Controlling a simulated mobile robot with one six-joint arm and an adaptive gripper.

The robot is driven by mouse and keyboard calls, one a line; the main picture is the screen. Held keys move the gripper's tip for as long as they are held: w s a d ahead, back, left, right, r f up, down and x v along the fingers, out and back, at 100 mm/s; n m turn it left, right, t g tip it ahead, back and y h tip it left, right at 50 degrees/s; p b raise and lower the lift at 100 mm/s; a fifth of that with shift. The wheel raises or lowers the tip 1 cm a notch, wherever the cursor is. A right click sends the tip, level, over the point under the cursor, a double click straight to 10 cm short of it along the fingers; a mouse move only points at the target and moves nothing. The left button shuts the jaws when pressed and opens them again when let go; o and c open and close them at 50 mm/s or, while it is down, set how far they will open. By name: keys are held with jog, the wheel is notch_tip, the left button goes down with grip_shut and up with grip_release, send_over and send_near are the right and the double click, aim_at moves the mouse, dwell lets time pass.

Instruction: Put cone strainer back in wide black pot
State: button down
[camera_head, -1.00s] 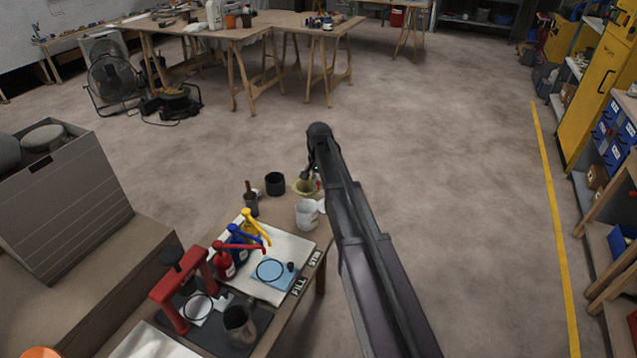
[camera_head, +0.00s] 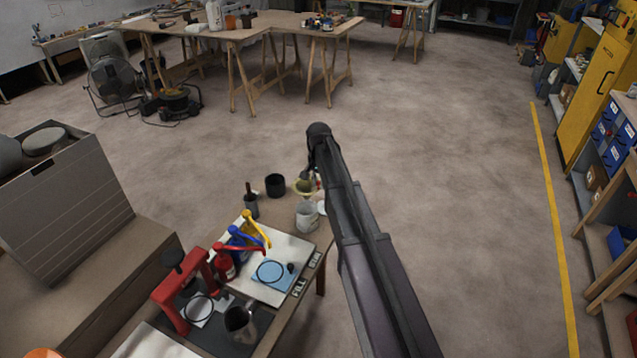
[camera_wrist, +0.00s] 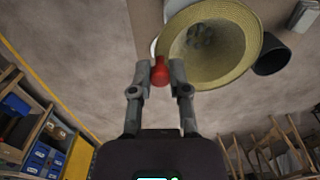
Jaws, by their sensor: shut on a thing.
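The cone strainer (camera_head: 304,187) has a wide straw-yellow rim and a darker centre. In the wrist view the strainer (camera_wrist: 232,68) fills the upper right, its open mouth towards the camera. My gripper (camera_wrist: 160,72) is shut on a small red grip at the strainer's edge. In the head view my gripper is mostly hidden by my arm. The wide black pot (camera_head: 275,184) stands upright at the table's far end, just left of the strainer. It also shows in the wrist view (camera_wrist: 272,56), right of the strainer and partly covered by it. The strainer appears apart from the pot.
A narrow dark holder (camera_head: 251,205) with a brush or handle stands left of the pot. Coloured pump bottles (camera_head: 240,243) and a red press (camera_head: 180,290) occupy the nearer table. Open floor lies beyond.

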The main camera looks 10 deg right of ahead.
jog(key=shift+r+p, duration=2.45)
jog(key=shift+r, duration=0.15)
jog(key=shift+s, duration=0.2)
